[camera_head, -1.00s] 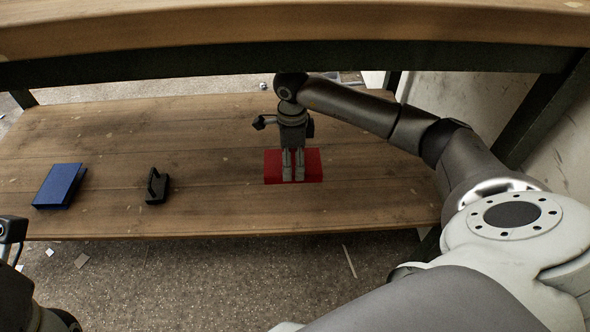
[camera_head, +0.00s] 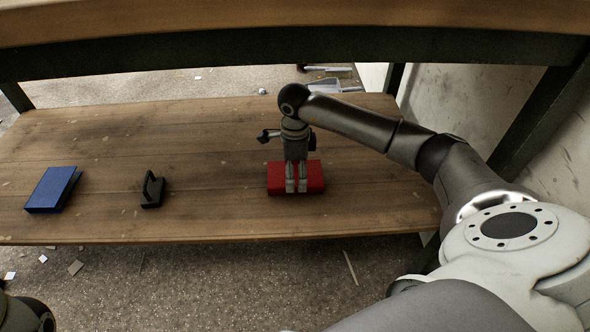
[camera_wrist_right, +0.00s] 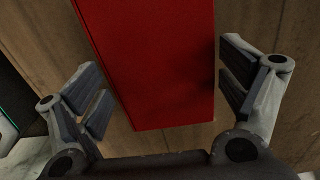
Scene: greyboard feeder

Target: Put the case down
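The case is a red box (camera_head: 314,178) lying flat on the lower wooden shelf board in the head view. In the right wrist view the red case (camera_wrist_right: 155,60) runs lengthwise between the fingers. My right gripper (camera_head: 296,186) points down at the case. In the right wrist view my right gripper's fingers (camera_wrist_right: 168,95) are spread, one on each side of the case, with gaps showing beside it, so it is open. My left gripper's fingers are out of view; only a dark part of my left arm shows at the lower left corner.
A blue folder-like object (camera_head: 53,189) and a black handled block (camera_head: 152,190) stand left of the case on the wooden board (camera_head: 225,215). A thick upper shelf board (camera_head: 200,27) hangs overhead. The board between block and case is bare. A wall (camera_head: 460,110) closes the right side.

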